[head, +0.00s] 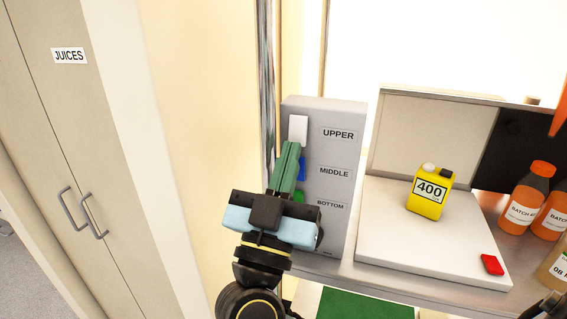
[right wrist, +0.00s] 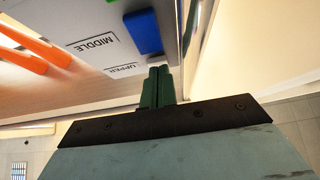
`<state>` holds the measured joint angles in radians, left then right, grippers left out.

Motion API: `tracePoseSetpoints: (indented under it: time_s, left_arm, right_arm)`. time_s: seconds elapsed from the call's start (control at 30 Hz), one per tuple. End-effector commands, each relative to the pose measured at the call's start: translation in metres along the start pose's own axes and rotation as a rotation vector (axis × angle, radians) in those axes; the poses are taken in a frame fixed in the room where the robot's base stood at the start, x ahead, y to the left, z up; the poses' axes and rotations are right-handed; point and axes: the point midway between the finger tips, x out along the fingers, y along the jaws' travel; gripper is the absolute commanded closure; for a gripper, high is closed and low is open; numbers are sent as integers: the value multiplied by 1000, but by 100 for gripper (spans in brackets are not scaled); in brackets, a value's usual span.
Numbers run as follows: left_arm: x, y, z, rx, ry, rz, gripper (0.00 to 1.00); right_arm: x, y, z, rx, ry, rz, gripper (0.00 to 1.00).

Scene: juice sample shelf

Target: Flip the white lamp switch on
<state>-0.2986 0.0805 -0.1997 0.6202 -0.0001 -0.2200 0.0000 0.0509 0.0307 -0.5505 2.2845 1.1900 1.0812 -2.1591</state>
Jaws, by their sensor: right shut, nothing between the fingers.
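A grey switch box (head: 345,150) stands upright on the left of the metal shelf, with labels UPPER, MIDDLE and BOTTOM. The white switch (head: 298,128) is beside UPPER, at the top. A blue switch (head: 302,168) is beside MIDDLE and a green switch (head: 298,197) beside BOTTOM, both partly covered by my gripper. My right gripper (head: 291,147) is shut and empty, its green fingertips at the white switch's lower edge; I cannot tell if they touch.
Right of the box is a white device (head: 385,235) with a red button (head: 492,264). A yellow 400 container (head: 429,192) stands on it. Orange bottles (head: 525,200) stand at the far right. A pale wall is close on the left, and a JUICES cabinet (head: 70,130) is beyond it.

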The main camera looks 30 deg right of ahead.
Motion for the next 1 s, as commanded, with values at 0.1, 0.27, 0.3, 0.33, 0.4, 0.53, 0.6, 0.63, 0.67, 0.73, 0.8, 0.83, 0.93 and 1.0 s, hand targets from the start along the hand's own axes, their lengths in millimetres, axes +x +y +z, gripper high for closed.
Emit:
tracePoseSetpoints:
  time_s: [0.1,0.27,0.3,0.33,0.4,0.53,0.6,0.63,0.67,0.73,0.8,0.83,0.93,1.0]
  left_arm:
    - [1,0,0,0,1,0,100]
    - [0,0,0,0,0,0,100]
    - [0,0,0,0,0,0,100]
    - [0,0,0,0,0,0,100]
    - [0,0,0,0,0,0,100]
    - [0,0,0,0,0,1,100]
    - [0,0,1,1,-1,1,100]
    - [0,1,1,0,-1,1,100]
    - [0,1,1,0,-1,1,100]
    - [0,1,1,0,-1,1,100]
    - [0,1,1,0,-1,2,100]
    - [-1,1,1,0,-1,1,100]
    - [-4,1,0,0,-1,2,100]
    - [-8,1,0,0,-1,1,100]
  right_arm:
    - [1,1,1,0,0,0,100]
    - [2,1,0,0,0,0,100]
    - [2,1,0,0,0,0,100]
    - [2,1,0,0,0,0,100]
    - [2,1,1,-2,7,1,100]
    - [5,0,8,-7,64,1,100]
    - [6,1,8,-1,79,2,100]
    - [6,1,7,0,78,3,100]
    - [6,1,7,0,78,3,100]
    - [6,1,7,0,78,3,100]
    - [5,0,7,0,77,3,100]
    - [4,0,6,0,76,2,100]
    - [-3,-2,3,1,74,0,100]
    - [-11,-4,-2,0,73,-2,100]
